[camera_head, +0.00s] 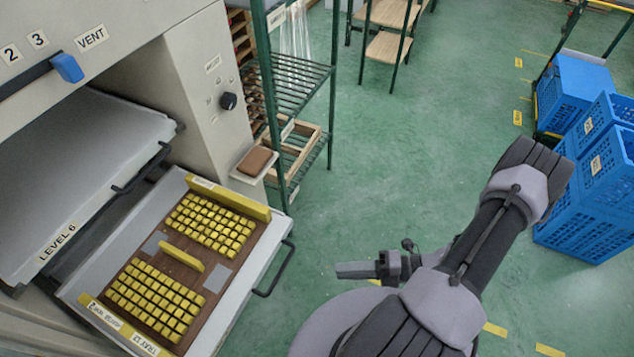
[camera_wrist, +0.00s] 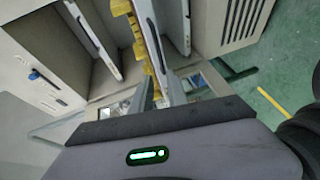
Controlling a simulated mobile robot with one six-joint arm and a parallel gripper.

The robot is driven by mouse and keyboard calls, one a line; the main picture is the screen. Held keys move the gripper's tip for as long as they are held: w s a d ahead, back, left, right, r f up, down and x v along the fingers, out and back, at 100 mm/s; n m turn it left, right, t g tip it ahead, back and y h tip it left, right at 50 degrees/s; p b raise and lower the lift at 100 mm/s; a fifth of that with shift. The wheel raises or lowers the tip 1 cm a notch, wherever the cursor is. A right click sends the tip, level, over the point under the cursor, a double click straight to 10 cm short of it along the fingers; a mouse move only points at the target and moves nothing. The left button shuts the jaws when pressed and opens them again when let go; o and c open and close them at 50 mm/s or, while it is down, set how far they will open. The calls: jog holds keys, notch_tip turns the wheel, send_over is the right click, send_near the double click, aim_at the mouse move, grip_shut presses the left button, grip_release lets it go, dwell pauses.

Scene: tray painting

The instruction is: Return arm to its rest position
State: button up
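My gripper (camera_head: 345,270) is in the lower middle of the head view, to the right of the pulled-out drawer and apart from it, over the green floor. In the wrist view the two grey fingers of my gripper (camera_wrist: 158,88) stand apart, with nothing seen held between them. My arm is folded at the lower right of the head view. A brown tray (camera_head: 233,262) with rows of yellow blocks (camera_head: 208,225) lies on the drawer (camera_head: 262,252). Yellow pieces also show beyond the fingers in the wrist view (camera_wrist: 140,48).
The beige cabinet (camera_head: 190,95) stands at the left, with a grey level 6 shelf (camera_head: 90,150) above the drawer. A green rack (camera_head: 300,90) stands behind it. Blue crates (camera_head: 575,95) are stacked at the right. The floor between is clear.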

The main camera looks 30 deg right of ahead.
jog(key=w+a+r+n+g+h+b, duration=0.1)
jog(key=w+r+n+g+h+b, duration=0.2)
jog(key=r+n, duration=0.45)
jog(key=w+a+r+n+g+h+b, duration=0.15)
jog(key=r+n+g, duration=0.35)
jog(key=n, duration=0.6)
jog(key=s+a+r+n+t+h+b, duration=0.1)
jog(key=a+r+n, duration=0.4)
jog(key=n, duration=0.5)
jog(key=s+a+r+n+t+h+b, duration=0.1)
jog(key=a+r+n+t+h, duration=0.3)
jog(key=r+n, duration=0.6)
jog(key=shift+s+a+n+h+b, duration=0.4)
jog(key=shift+a+h, duration=0.45)
jog(key=shift+a, duration=0.35)
